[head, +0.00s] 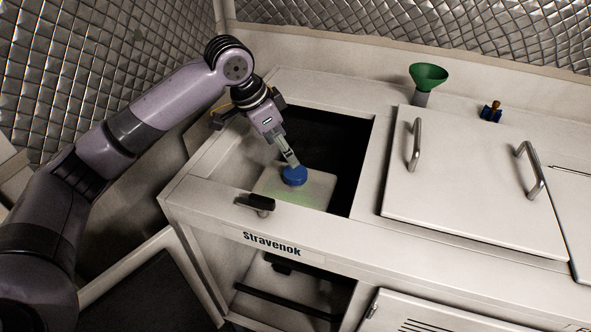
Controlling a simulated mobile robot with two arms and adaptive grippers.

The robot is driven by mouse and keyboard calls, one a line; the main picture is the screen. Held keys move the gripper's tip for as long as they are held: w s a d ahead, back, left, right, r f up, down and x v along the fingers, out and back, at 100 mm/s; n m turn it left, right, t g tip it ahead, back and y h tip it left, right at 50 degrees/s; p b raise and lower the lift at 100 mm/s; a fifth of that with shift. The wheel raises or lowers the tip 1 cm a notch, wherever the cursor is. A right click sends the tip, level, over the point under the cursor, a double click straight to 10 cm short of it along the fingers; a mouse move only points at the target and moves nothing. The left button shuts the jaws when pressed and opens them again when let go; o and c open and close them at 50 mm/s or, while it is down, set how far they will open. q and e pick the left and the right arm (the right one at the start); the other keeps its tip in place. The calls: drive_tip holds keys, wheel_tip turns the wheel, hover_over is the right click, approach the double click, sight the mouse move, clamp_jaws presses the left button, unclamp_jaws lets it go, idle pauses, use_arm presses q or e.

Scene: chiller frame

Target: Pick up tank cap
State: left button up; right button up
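The blue tank cap (294,176) is round and sits at the top of a pale tank (312,192) inside the open bay of the chiller frame. My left arm comes in from the left, and its gripper (293,164) points down at the cap from above. The fingertips overlap the cap's upper edge in this view. I cannot tell whether they touch or grip it, because the fingers are seen nearly edge-on. My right gripper is not in view.
A black handle (261,202) stands on the bay's front rim.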

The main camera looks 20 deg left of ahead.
sight(295, 171)
use_arm(q)
drive_tip(key=x, duration=0.3)
drive_tip(key=shift+w+f, duration=0.15)
drive_tip(key=shift+f, duration=0.05)
drive_tip(key=shift+w+f+p, duration=0.1)
drive_tip(key=shift+f+p, duration=0.4)
drive_tip(key=x, duration=0.2)
drive_tip(key=p+x, duration=0.1)
drive_tip(key=shift+a+f, duration=0.15)
drive_tip(key=shift+f, duration=0.25)
drive_tip(key=shift+w+f, duration=0.15)
drive_tip(key=shift+f, duration=0.25)
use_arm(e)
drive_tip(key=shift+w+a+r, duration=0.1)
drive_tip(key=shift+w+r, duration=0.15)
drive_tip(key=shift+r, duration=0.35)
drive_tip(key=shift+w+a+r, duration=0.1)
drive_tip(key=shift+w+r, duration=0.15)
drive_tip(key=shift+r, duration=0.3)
use_arm(q)
drive_tip(key=shift+c, duration=0.2)
drive_tip(key=c, duration=1)
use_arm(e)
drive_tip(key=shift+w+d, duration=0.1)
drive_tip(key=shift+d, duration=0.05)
use_arm(q)
drive_tip(key=shift+r, duration=0.15)
